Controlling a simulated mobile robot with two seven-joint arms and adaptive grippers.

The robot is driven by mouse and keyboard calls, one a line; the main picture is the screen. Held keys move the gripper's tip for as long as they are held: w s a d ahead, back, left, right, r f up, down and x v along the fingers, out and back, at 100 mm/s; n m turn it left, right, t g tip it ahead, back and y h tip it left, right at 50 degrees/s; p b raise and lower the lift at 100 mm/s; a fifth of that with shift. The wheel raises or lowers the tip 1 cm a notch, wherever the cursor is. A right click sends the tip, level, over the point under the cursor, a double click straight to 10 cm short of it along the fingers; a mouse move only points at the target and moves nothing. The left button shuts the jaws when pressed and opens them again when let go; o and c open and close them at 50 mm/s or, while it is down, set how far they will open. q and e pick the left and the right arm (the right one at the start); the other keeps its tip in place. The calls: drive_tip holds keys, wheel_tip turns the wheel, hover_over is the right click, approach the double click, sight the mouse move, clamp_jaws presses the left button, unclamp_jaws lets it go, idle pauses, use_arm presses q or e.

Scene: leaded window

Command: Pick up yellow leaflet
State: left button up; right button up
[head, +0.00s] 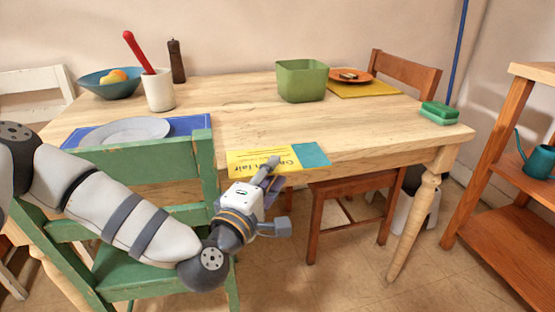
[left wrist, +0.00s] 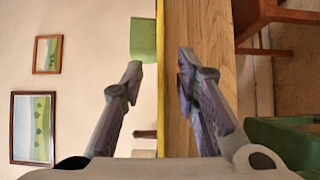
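The yellow leaflet (head: 243,161) with black print lies flat at the front edge of the wooden table (head: 230,115). My left gripper (head: 277,170) is at this edge, with its upper finger over the leaflet and covering part of the print. Its lower finger is in front of and below the tabletop edge. In the left wrist view the two fingers (left wrist: 157,62) stand wide apart with nothing gripped. The leaflet (left wrist: 160,40) shows there as a thin yellow line between them. I cannot tell whether either finger touches it. My right gripper is not in view.
A teal piece (head: 311,154) adjoins the leaflet's right end. A green chair (head: 145,160) stands beneath my left arm, and a brown chair (head: 345,210) is under the table. A green tub (head: 302,80) stands farther back. The tabletop's middle is clear.

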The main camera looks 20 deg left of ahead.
use_arm(q)
drive_tip(key=shift+w, duration=0.5)
clamp_jaws()
